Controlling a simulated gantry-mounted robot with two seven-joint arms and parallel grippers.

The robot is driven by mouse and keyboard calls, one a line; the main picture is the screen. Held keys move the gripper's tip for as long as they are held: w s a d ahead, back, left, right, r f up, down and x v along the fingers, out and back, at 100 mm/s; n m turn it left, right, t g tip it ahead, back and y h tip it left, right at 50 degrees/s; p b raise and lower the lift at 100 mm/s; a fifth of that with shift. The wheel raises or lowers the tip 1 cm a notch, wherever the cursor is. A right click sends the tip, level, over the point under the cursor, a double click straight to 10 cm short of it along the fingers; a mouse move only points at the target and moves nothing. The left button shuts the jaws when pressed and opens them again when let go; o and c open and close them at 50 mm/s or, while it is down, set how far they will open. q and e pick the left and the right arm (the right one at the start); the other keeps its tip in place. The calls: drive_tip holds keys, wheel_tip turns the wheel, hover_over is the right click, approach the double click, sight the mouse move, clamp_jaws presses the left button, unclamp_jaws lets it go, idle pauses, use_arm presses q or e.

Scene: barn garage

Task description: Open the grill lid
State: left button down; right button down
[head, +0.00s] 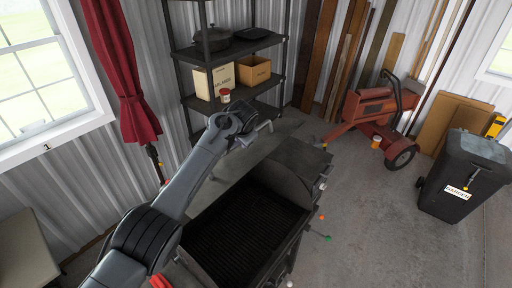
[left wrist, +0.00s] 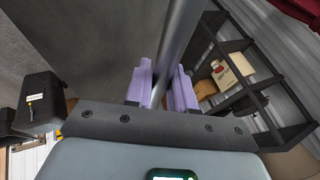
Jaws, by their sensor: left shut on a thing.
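The dark grill (head: 245,225) stands at the lower middle of the head view, its ribbed grate (head: 235,230) exposed. Its lid (head: 288,183) is raised, with the curved inner end showing beyond the grate. My left gripper (head: 262,128) is at the lid's upper edge, beyond the firebox. In the left wrist view its purple fingers (left wrist: 160,85) are shut on a round metal bar, the lid handle (left wrist: 183,35). My left forearm hides part of the lid and the grill's left side. My right gripper is not in view.
A black shelf rack (head: 228,65) with boxes stands behind my left gripper. A folded red umbrella (head: 125,70) is at the left. A red wheeled machine (head: 370,110) and a black bin (head: 465,175) are at the right. The concrete floor (head: 370,220) right of the grill is mostly free.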

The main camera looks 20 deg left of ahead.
sight(236, 152)
use_arm(q)
drive_tip(key=a, duration=0.1)
drive_tip(key=w+a, duration=0.1)
drive_tip(key=shift+a+r+p, duration=0.3)
drive_tip(key=shift+p, duration=0.05)
drive_tip(key=shift+a+f, duration=0.15)
drive_tip(key=shift+a, duration=0.05)
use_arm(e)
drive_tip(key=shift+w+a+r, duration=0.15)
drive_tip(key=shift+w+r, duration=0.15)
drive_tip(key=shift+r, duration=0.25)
use_arm(q)
drive_tip(key=c, duration=1.4)
unclamp_jaws()
drive_tip(key=shift+a, duration=0.1)
drive_tip(key=o, duration=0.3)
drive_tip(key=shift+w+a, duration=0.15)
drive_tip(key=shift+w, duration=0.05)
drive_tip(key=shift+o, duration=0.2)
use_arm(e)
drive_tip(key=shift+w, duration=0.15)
use_arm(q)
drive_tip(key=shift+s+d+r, duration=0.1)
drive_tip(key=shift+d+r, duration=0.15)
drive_tip(key=shift+r, duration=0.05)
